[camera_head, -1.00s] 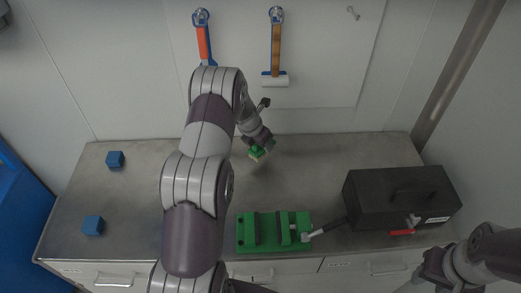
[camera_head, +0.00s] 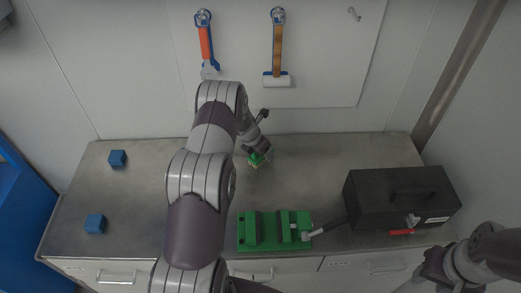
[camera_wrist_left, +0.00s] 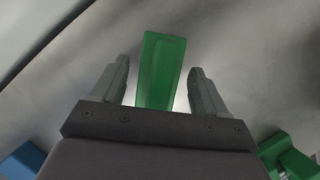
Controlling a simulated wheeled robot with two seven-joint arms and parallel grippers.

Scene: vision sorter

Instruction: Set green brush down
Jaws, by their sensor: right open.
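The green brush (camera_head: 256,160) is at the middle of the bench, below my left gripper (camera_head: 259,153), partly hidden by it. In the left wrist view the brush (camera_wrist_left: 162,70) stands out between the two grey fingers of my left gripper (camera_wrist_left: 158,75). A gap shows on each side of it, so the fingers look open around it. The brush's lower end is hidden, and I cannot tell whether it rests fully on the bench. My right gripper (camera_head: 432,272) is open and empty at the lower right, in front of the bench.
Two blue blocks (camera_head: 117,158) (camera_head: 95,223) lie on the left of the metal bench (camera_head: 330,165). A green vise (camera_head: 268,232) is at the front edge. A black toolbox (camera_head: 395,198) stands on the right. Tools hang on the back wall.

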